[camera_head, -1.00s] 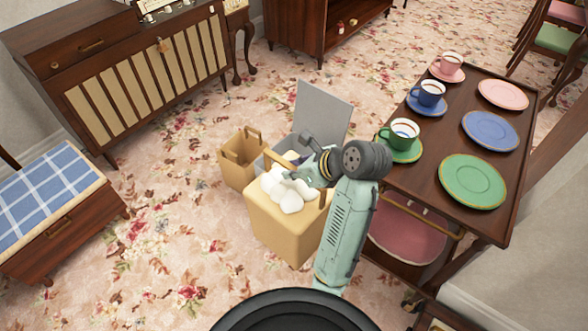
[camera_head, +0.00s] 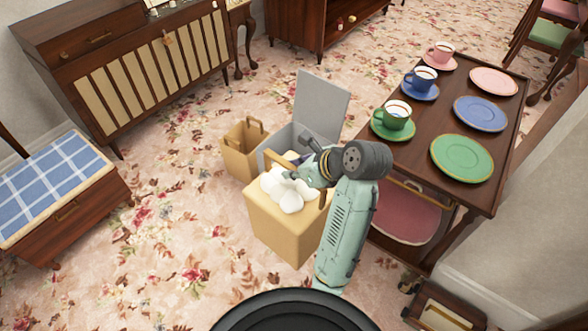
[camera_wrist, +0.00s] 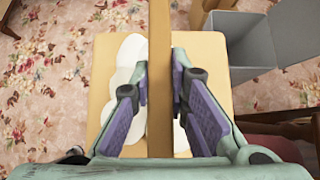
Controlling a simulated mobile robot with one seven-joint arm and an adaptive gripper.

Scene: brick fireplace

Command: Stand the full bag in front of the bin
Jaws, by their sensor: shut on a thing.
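The full bag (camera_head: 285,230) is a tan paper bag with white crumpled stuff heaped at its top. It is upright in the middle of the head view; whether its base touches the floor I cannot tell. My gripper (camera_wrist: 160,85) is shut on the bag's handle (camera_wrist: 160,30), a tan strip running between its fingers; in the head view the gripper (camera_head: 300,170) is above the bag's far right part. The grey bin (camera_head: 281,142), its lid (camera_head: 322,105) raised, stands just behind the bag, partly hidden by bag and arm. It also shows in the wrist view (camera_wrist: 245,45).
A smaller tan bag (camera_head: 238,155) stands left of the bin. A wooden trolley (camera_head: 445,110) with cups and plates is close on my arm's right. A blue-checked bench (camera_head: 60,190) is at the left. The flowered carpet between bench and bag is clear.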

